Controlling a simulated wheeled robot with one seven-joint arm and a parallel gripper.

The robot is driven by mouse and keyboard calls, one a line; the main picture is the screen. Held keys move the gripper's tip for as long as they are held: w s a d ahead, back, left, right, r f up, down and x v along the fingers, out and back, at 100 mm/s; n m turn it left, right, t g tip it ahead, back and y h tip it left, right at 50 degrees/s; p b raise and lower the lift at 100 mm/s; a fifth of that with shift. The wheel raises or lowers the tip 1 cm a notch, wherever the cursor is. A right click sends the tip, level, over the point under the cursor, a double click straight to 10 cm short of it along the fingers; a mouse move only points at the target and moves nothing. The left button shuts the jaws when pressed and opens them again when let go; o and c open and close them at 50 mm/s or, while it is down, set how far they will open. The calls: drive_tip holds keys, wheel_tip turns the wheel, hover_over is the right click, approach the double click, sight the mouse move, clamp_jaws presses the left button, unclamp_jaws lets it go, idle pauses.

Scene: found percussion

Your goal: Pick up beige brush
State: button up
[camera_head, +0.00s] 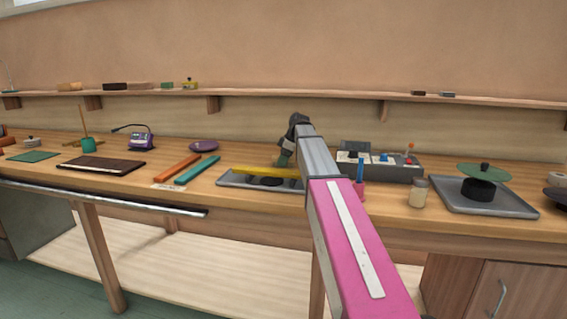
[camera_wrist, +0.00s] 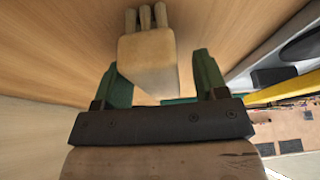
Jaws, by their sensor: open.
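In the wrist view, a beige block-shaped thing with several short, rounded prongs, which I take for the beige brush (camera_wrist: 150,62), lies on the wooden surface. My gripper (camera_wrist: 160,75) has its two green fingers on either side of it. The fingers are apart, with a gap on both sides, and do not grip it. The brush cannot be made out there.
The grey tray (camera_head: 228,180) carries a yellow bar (camera_head: 262,170). A control box (camera_head: 402,171), a jar (camera_head: 418,194) and a second tray (camera_head: 515,207) stand to the right. Orange (camera_head: 175,167) and teal (camera_head: 197,170) bars lie to the left. A wall shelf (camera_head: 240,93) runs behind.

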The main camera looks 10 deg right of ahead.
idle(0.3)
drive_tip(key=c, duration=1)
drive_tip(key=shift+r, duration=0.1)
